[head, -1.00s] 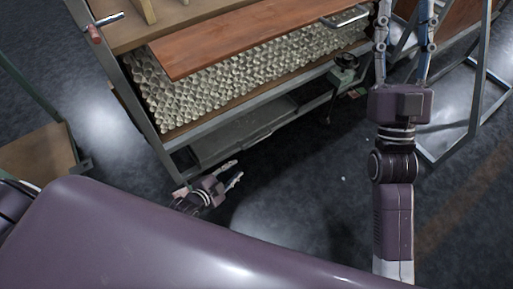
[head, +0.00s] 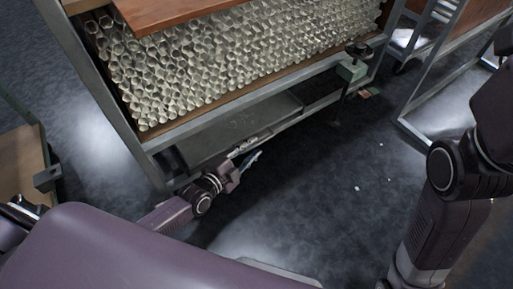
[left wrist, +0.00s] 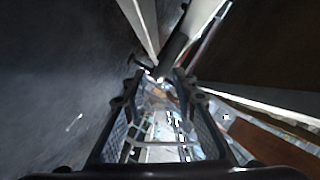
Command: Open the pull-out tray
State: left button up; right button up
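The pull-out tray (head: 215,138) appears to be the shallow grey metal tray low in the rack, under the shelf of glass tubing. It looks pushed in, with its front edge along the rack's lower rail. My left gripper (head: 252,154) is just in front of that edge, fingers pointing right along it. Whether it touches the tray I cannot tell. In the left wrist view the left gripper's (left wrist: 160,92) two fingers stand apart with nothing clearly between them. My right arm shows at the right side of the head view, its fingers out of frame.
A metal-framed stand (head: 425,72) is at the right. The dark floor in front is largely clear.

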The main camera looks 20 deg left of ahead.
pick_arm(q)
jog(key=shift+b+x, duration=0.5)
jog(key=shift+x, duration=0.9)
jog(key=shift+c, duration=0.3)
grip_shut()
